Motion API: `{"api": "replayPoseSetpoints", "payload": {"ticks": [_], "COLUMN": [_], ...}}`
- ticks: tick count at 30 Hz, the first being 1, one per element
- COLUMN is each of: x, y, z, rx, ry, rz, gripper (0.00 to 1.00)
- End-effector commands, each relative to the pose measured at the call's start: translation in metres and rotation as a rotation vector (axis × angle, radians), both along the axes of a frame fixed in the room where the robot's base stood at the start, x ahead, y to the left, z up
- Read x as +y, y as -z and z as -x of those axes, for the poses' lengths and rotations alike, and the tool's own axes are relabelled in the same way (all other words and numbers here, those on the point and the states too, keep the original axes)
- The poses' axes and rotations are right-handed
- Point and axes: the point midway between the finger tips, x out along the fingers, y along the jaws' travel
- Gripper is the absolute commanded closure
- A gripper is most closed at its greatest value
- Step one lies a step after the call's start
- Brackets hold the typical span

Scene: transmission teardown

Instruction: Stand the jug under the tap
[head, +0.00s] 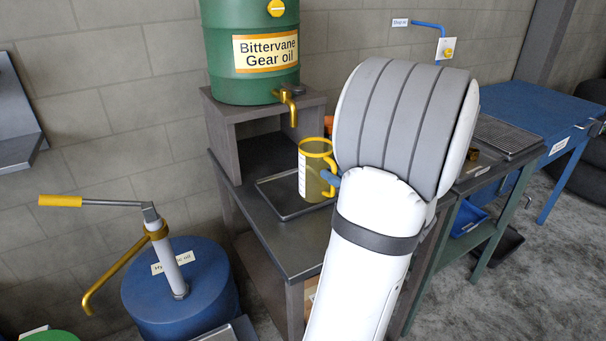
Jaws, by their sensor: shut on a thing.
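The jug (311,177) is see-through with a yellow rim, a yellow handle and a white scale strip. It is upright over the right part of a shallow metal tray (268,203); I cannot tell whether its base touches the tray. The brass tap (289,104) sticks out low on the green gear oil drum (222,66). In the picture its spout is above and a little left of the jug's mouth. My gripper (329,178) is shut on the jug's handle at its right side. Only a blue finger part shows; my arm hides the rest.
The drum stands on a grey box stand (220,135) on the dark bench (292,250). A blue drum with a hand pump (180,275) is at lower left. An orange thing (328,125) shows partly behind my arm. A blue bench (545,115) is at right.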

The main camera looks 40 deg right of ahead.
Motion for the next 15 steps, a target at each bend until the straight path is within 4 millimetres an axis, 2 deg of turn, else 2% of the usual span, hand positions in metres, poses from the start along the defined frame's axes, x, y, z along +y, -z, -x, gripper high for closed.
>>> {"api": "replayPoseSetpoints", "payload": {"ticks": [3, 9, 15], "x": [-0.002, -0.007, -0.009], "y": [0.000, -0.001, 0.001], "z": [-0.031, -0.075, -0.093], "rx": [0.000, 0.000, 0.001], "ry": [0.001, 0.010, 0.014], "rz": [-0.001, 0.001, 0.001], "gripper": [1.00, 1.00, 1.00]}}
